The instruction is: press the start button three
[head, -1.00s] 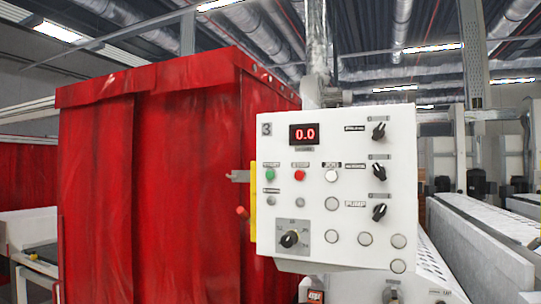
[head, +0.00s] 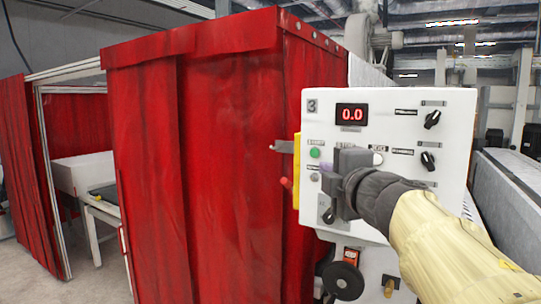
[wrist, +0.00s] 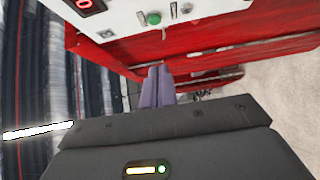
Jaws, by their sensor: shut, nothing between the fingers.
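The white control panel (head: 387,110) carries the label 3 and a red display (head: 352,117) reading 0.0. Its green start button (head: 315,153) is on the left side, below the display. In the wrist view the green button (wrist: 153,18) is near the top, beyond my fingertips. My gripper (head: 331,180) is in front of the panel's lower left, a little right of and below the green button. It hides the red button and some lower controls. In the wrist view my gripper (wrist: 157,72) has its purple-grey fingers together and empty. The fingertips appear apart from the green button.
A red curtain enclosure (head: 225,150) stands left of the panel. A yellow strip (head: 297,172) runs along the panel's left edge, with a metal latch (head: 283,146) beside it. Dark rotary knobs (head: 432,119) are on the right side. Open floor (head: 95,285) shows at lower left.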

